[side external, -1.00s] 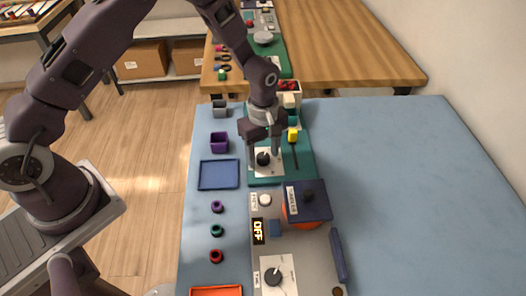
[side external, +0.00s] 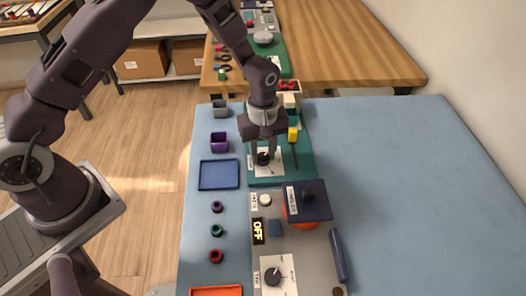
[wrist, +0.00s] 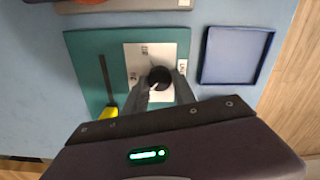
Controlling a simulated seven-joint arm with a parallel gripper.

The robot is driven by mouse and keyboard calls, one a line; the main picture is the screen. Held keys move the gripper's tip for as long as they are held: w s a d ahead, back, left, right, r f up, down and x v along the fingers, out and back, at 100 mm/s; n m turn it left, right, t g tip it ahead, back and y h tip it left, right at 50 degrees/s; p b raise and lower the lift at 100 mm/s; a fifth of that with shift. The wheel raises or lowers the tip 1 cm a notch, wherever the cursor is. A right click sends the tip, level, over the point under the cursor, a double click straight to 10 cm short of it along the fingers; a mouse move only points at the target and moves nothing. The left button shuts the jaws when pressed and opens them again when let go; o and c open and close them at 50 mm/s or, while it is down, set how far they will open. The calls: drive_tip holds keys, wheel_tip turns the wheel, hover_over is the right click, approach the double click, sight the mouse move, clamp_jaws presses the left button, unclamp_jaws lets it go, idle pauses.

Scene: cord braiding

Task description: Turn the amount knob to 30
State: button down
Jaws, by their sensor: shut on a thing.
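A black round knob (side external: 263,158) sits on a white dial plate (side external: 275,170) on the green board. In the wrist view the knob (wrist: 159,78) has a light pointer mark toward the lower left, and small labels around it are too small to read surely. My gripper (side external: 263,156) points down over it, with one finger on each side. In the wrist view my gripper (wrist: 164,90) is shut on the knob, its fingers partly hiding the knob's near side. A second black knob (side external: 273,276) sits on a white plate on the grey panel.
A blue tray (side external: 219,174) and purple cup (side external: 219,142) are to the left. The right of the table is clear.

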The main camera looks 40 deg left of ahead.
sight(264, 156)
drive_tip(key=m, duration=0.5)
drive_tip(key=shift+m, duration=0.3)
drive_tip(key=m, duration=0.5)
drive_tip(key=shift+d, duration=0.1)
drive_tip(key=m, duration=0.5)
drive_tip(key=shift+m, duration=2.8)
drive_tip(key=c, duration=1)
unclamp_jaws()
wheel_tip(264, 156, up, 7)
drive_tip(key=shift+r, duration=0.1)
